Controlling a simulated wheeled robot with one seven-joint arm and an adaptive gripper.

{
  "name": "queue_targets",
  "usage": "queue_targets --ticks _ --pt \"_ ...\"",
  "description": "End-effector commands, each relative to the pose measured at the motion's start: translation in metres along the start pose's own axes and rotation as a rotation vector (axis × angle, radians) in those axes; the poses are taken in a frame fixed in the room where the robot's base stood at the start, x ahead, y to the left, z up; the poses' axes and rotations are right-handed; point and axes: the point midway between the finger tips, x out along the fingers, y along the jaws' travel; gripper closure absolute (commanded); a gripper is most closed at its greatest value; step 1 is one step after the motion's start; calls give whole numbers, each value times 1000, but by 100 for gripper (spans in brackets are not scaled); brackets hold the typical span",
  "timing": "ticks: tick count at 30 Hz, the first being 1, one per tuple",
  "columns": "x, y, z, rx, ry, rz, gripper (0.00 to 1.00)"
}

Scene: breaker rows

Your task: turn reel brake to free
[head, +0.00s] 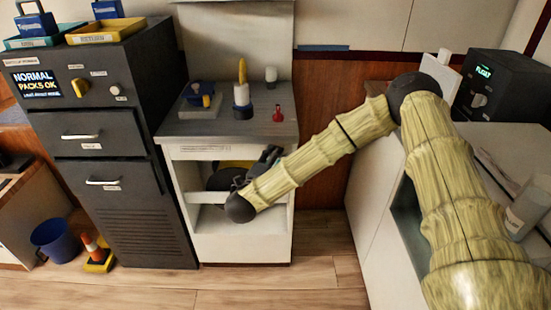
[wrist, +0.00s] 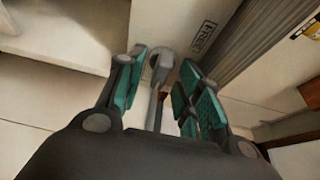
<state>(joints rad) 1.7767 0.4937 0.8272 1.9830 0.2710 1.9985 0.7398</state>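In the wrist view a grey lever with a rounded end (wrist: 161,66) stands between the two green-padded fingers of my gripper (wrist: 162,82). The fingers are apart, with gaps showing on both sides of the lever. A label reading FREE (wrist: 203,36) is on the pale panel just beyond it. In the head view my gripper (head: 266,162) is at the front of the white cabinet, partly hidden by my arm. A dark round reel (head: 224,178) with yellow behind it sits inside the cabinet opening. The lever cannot be made out in the head view.
The white cabinet's grey top (head: 222,128) holds a blue item, a yellow-handled tool and a red item. A dark breaker cabinet (head: 140,190) stands to the left. A white counter (head: 368,205) is at the right. The wood floor between is clear.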

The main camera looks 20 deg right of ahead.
Motion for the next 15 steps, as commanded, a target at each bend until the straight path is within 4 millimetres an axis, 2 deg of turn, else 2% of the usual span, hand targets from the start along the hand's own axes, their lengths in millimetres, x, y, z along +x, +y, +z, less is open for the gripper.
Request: queue_targets --ticks 4,9,10,12,13,15 --pt "0 0 0 0 0 0 66" --pt "0 0 0 0 0 0 97" --pt "0 0 0 0 0 0 100" --pt "0 0 0 0 0 0 100" --pt "8 -1 -10 1 3 0 100" --pt "3 0 -4 -1 1 -1 100"
